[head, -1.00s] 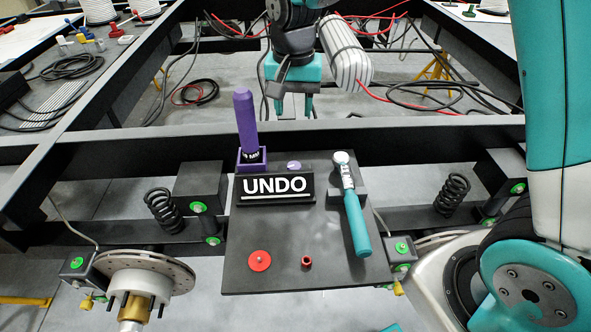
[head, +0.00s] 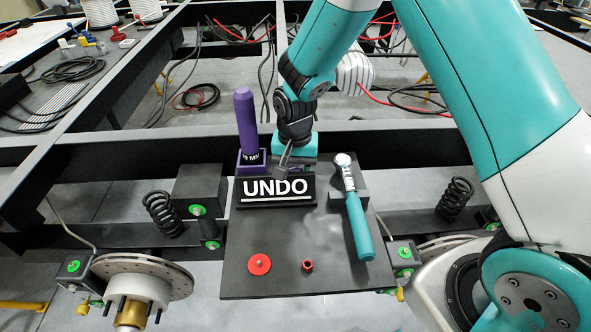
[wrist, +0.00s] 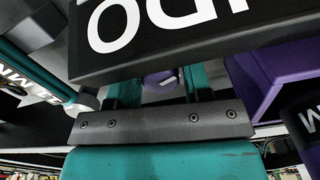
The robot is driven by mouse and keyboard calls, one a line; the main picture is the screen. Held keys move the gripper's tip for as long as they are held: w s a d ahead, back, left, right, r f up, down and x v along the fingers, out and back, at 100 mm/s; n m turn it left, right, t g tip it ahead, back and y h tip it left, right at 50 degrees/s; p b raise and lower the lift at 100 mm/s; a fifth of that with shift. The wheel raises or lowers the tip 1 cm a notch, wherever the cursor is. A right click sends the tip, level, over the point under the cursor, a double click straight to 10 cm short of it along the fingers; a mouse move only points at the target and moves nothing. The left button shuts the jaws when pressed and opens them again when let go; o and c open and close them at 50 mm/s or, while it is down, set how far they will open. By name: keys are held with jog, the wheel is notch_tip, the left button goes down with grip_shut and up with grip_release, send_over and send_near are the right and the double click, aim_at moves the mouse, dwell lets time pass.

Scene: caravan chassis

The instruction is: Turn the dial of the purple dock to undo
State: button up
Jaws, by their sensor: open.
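The purple dock (head: 249,168) stands at the back left of the dark plate, with a purple-handled tool (head: 245,125) upright in it. It also shows at the right of the wrist view (wrist: 262,85). A black UNDO sign (head: 275,191) stands in front. The small purple dial (wrist: 160,78), with a pale mark, shows in the wrist view between my two fingers, with gaps on both sides. In the head view my gripper hides the dial. My gripper (wrist: 161,88) is open, behind the sign; its fingertips are partly hidden by the sign in the wrist view.
A teal-handled tool (head: 359,225) leans on a black block to the right of the sign. A red disc (head: 259,264) and a small red ring (head: 307,266) lie on the plate's front. A dark frame beam (head: 400,143) runs behind.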

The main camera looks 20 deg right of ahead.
jog(key=shift+f, duration=0.2)
jog(key=shift+c, duration=0.3)
jog(key=c, duration=0.6)
jog(key=shift+r+n+p, duration=0.15)
jog(key=shift+n+p, duration=0.35)
jog(key=shift+n, duration=1)
jog(key=o, duration=0.7)
jog(key=shift+c, duration=0.2)
